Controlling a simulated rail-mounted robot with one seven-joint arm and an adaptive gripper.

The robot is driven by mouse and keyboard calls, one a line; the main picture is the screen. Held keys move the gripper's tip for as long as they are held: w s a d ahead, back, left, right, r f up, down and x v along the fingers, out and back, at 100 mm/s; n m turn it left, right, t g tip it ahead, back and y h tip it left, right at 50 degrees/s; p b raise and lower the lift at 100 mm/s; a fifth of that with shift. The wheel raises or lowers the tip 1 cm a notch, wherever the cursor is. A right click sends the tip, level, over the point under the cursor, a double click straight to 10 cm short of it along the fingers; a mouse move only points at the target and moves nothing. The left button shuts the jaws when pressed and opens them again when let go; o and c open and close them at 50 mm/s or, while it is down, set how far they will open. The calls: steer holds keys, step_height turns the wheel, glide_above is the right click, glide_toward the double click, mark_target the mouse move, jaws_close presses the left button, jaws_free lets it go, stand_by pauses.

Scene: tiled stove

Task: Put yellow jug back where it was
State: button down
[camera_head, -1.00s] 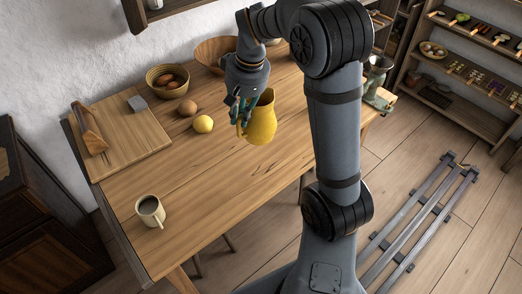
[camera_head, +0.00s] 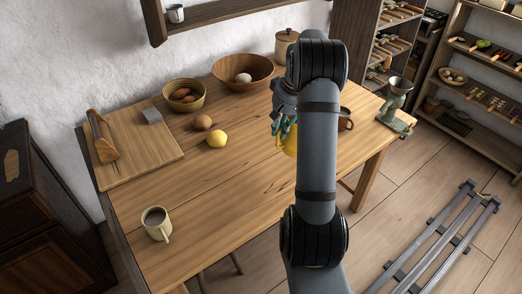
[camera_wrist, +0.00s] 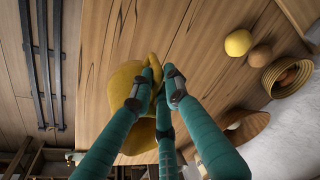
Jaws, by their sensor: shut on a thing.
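The yellow jug (camera_head: 290,141) is at the right half of the wooden table in the head view, mostly hidden behind my arm. My gripper (camera_head: 281,120) is at the jug's left side there. In the wrist view my teal fingers (camera_wrist: 159,82) are closed on the jug (camera_wrist: 122,88), apparently at its handle. The jug is over the table; whether its base touches the top or hangs above it I cannot tell.
The wooden table (camera_head: 225,185) is clear in front. A lemon (camera_head: 217,139), a brown egg-shaped item (camera_head: 202,122), two bowls (camera_head: 184,97) (camera_head: 243,72) and a lidded pot (camera_head: 286,43) stand behind. A brown mug (camera_head: 345,120) and a grinder (camera_head: 396,98) are right. A cream mug (camera_head: 156,223) is front left.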

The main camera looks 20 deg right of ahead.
steer(key=w+a+f+p, duration=0.2)
steer(key=w+a+f, duration=0.2)
steer(key=a+f, duration=0.2)
step_height(320, 180, down, 2)
steer(key=shift+a+f, duration=0.25)
steer(key=shift+a, duration=0.05)
steer(key=shift+w+f, duration=0.1)
steer(key=c, duration=2.1)
jaws_free()
steer(key=o, duration=0.4)
steer(key=v, duration=1.2)
steer(key=shift+s+b, duration=0.2)
steer(key=shift+b, duration=0.1)
